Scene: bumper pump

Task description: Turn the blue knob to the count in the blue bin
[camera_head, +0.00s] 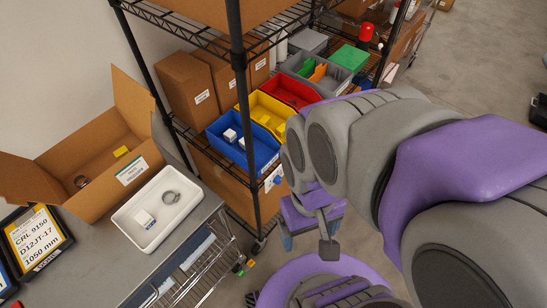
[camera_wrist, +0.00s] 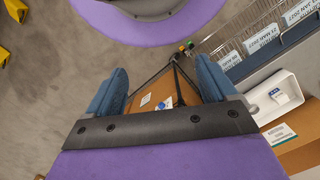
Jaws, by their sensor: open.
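The blue bin (camera_head: 262,158) sits on the wire shelf in the head view, with two small white boxes (camera_head: 230,135) visible in it. Part of its inside may be hidden. A white plate with a small round blue spot, perhaps the blue knob (camera_wrist: 167,105), shows between my fingers in the wrist view, in front of a brown carton. A white plate (camera_head: 273,179) also shows below the blue bin in the head view; its markings are too small to read. My gripper (camera_wrist: 160,88) is open and empty, pointing down in front of the shelf, apart from the plate.
A yellow bin (camera_head: 268,113) and a red bin (camera_head: 292,90) stand behind the blue bin. A black shelf post (camera_head: 243,95) rises beside them. A bench with a white tray (camera_head: 128,222) and an open carton (camera_head: 65,200) lies left. Wire baskets (camera_head: 188,279) hang at its edge.

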